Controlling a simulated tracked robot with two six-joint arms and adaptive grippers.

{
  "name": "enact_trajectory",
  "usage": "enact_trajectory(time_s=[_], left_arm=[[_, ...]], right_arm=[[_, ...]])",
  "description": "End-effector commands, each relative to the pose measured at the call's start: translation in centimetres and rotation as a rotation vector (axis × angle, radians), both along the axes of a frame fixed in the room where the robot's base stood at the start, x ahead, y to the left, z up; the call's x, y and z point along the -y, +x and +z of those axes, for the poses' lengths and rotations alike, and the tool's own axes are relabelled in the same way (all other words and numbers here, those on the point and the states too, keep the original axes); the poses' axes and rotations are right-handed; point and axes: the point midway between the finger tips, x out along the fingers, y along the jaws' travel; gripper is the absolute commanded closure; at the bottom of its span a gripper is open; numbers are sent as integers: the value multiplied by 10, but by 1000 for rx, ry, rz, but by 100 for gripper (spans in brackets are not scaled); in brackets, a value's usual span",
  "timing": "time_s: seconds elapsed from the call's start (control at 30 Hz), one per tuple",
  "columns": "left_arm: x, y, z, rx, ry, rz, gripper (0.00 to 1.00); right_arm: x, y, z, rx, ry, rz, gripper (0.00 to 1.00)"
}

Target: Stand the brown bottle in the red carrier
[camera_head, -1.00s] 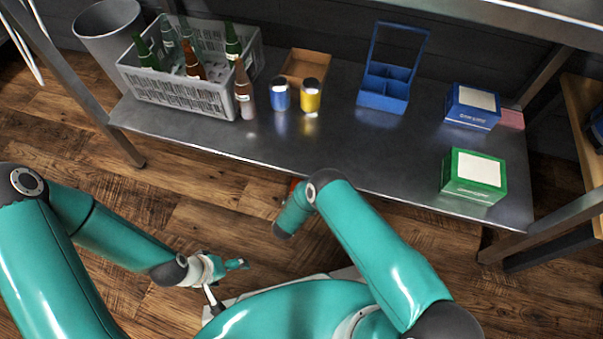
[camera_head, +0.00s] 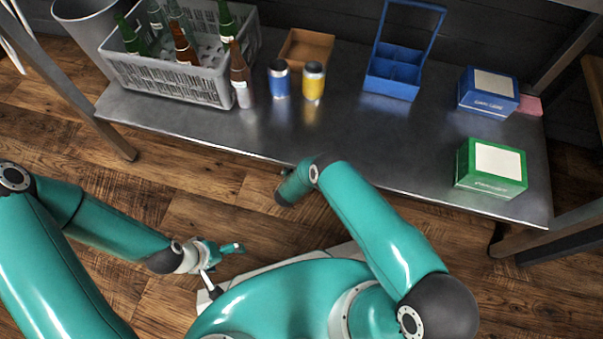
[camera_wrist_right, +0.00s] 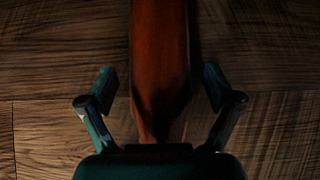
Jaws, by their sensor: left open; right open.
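A brown bottle (camera_head: 240,76) stands upright on the metal table, just right of the grey crate. A second brown bottle (camera_head: 183,45) is inside the crate. No red carrier can be made out in the head view; the carrier there is blue (camera_head: 391,80), upright and empty. My left gripper (camera_head: 236,248) is open and empty, above the floor in front of the table. My right gripper (camera_wrist_right: 160,80) is open in the wrist view. A long reddish-brown thing (camera_wrist_right: 160,50) shows between and beyond its fingers; I cannot tell what it is. In the head view the right gripper is hidden.
The grey crate (camera_head: 170,84) holds several bottles, mostly green. A blue can (camera_head: 279,80), a yellow can (camera_head: 313,82) and an open brown box (camera_head: 306,48) stand near it. Blue (camera_head: 488,93) and green (camera_head: 491,168) boxes stand at right. The table's front middle is clear.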

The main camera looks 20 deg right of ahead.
Motion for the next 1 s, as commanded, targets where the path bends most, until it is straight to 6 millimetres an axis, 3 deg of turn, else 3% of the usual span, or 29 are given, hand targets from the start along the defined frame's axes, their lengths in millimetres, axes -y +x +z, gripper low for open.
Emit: enact_trajectory(time_s=[0.27, 0.8, 1.0], left_arm=[[0, 0, -2, 0, 0, 0, 10], [0, 0, -2, 1, 0, 0, 10], [0, 0, -2, 0, 0, 0, 10]], right_arm=[[2, 3, -2, 0, 1, -1, 9], [3, 3, -2, 0, 1, -2, 98], [3, 4, -1, 4, -2, -2, 100]])
